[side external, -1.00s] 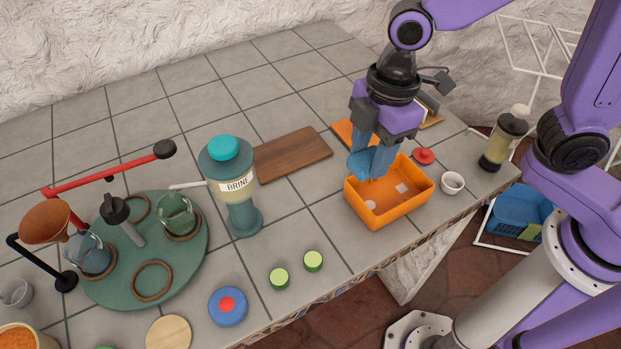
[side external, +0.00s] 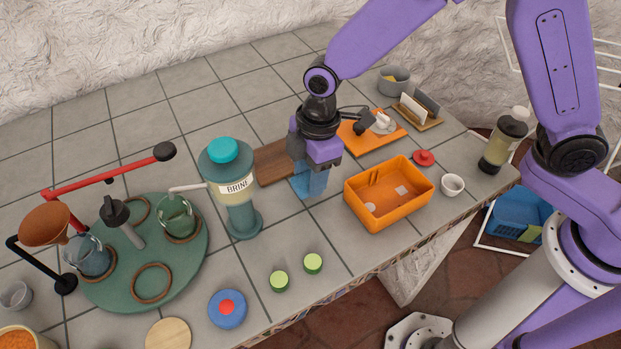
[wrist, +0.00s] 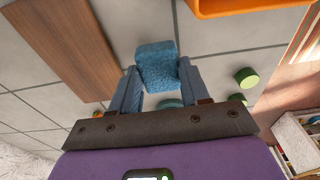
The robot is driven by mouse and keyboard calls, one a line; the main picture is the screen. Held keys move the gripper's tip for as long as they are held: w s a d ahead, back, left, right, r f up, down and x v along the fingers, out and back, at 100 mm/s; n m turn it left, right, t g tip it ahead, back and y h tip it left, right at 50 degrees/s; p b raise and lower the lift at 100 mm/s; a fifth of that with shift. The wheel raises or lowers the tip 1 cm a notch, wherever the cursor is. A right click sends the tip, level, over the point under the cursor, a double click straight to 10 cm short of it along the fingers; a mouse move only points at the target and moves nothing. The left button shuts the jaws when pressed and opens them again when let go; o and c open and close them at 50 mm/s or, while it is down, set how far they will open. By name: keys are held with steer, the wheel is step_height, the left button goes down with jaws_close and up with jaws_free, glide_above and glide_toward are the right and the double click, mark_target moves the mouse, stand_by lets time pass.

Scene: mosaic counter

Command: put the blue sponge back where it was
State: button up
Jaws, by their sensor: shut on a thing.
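My gripper (side external: 312,192) is over the tiled counter, between the wooden board and the orange bin, with its fingers pointing down. In the wrist view, the blue sponge (wrist: 157,62) is a textured block between the two fingertips of my gripper (wrist: 159,78), which are shut on it. In the side view the sponge is hard to separate from the blue fingers. I cannot tell whether it touches the counter. The orange bin (side external: 388,215) stands to the right of my gripper, and its rim shows in the wrist view (wrist: 240,7).
A wooden board (side external: 272,160) lies close behind on the left. The brine dispenser (side external: 238,205) stands left of my gripper. Green discs (side external: 313,261) lie in front. An orange board (side external: 373,140), red knob (side external: 423,158) and white cup (side external: 452,184) are on the right.

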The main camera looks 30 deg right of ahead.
steer(key=shift+f, duration=1.1)
steer(key=shift+d+f, duration=0.1)
steer(key=shift+f, duration=0.05)
steer(key=o, duration=1)
steer(key=r, duration=0.4)
steer(key=d+r, duration=0.1)
steer(key=r, duration=0.7)
steer(key=shift+d+r, duration=0.15)
steer(key=shift+d, duration=0.05)
steer(key=s+d+m, duration=0.1)
steer(key=s+d, duration=0.6)
steer(key=d, duration=0.1)
steer(key=s+d+m, duration=0.2)
steer(key=s+d, duration=0.5)
steer(key=d, duration=0.1)
steer(key=s+d+r+m+h, duration=0.1)
steer(key=s+d+m, duration=0.1)
steer(key=s+d, duration=0.5)
steer(key=shift+s+d, duration=0.15)
steer(key=shift+d, duration=0.6)
